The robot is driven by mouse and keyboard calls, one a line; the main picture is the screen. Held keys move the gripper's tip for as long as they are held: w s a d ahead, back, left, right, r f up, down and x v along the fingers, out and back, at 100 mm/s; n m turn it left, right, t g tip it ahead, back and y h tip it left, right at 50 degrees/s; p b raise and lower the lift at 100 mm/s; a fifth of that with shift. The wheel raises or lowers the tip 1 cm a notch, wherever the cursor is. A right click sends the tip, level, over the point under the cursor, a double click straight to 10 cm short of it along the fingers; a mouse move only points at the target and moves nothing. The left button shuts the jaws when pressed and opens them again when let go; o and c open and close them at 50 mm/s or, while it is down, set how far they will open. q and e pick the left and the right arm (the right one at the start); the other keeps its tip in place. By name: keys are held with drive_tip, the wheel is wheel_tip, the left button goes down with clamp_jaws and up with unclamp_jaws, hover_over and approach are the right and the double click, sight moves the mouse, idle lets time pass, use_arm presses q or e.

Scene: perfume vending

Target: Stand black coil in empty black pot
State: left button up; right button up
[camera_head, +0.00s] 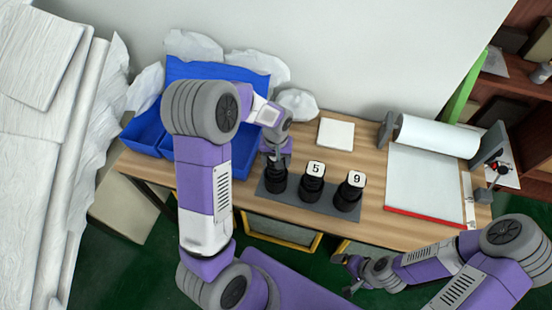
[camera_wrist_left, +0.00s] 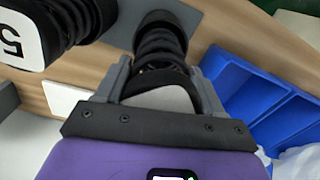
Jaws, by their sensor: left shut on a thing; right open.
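My left gripper (camera_head: 273,153) is shut on a black ribbed coil (camera_wrist_left: 160,78) with a pale top and points down over the leftmost black pot (camera_head: 275,186). In the left wrist view the coil sits between the two grey fingers and lines up with the dark pot (camera_wrist_left: 168,20); whether its lower end is inside the pot or just above it, I cannot tell. Two other black coils, labelled 5 (camera_head: 315,170) and 9 (camera_head: 355,180), stand upright in the pots to the right. My right gripper (camera_head: 344,275) is open and empty in front of the table.
The pots stand on a dark grey plate (camera_head: 295,202) on the wooden table (camera_head: 375,225). Blue bins (camera_head: 143,133) are at the left, partly behind my left arm. A white pad (camera_head: 336,134) lies behind the pots. A paper roll on a stand (camera_head: 437,137) is at the right.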

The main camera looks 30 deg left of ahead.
use_arm(q)
drive_tip(key=o, duration=1.2)
drive_tip(key=shift+o, duration=0.2)
wheel_tip(320, 180, up, 8)
drive_tip(key=shift+f+p, duration=0.2)
drive_tip(key=shift+p, duration=0.65)
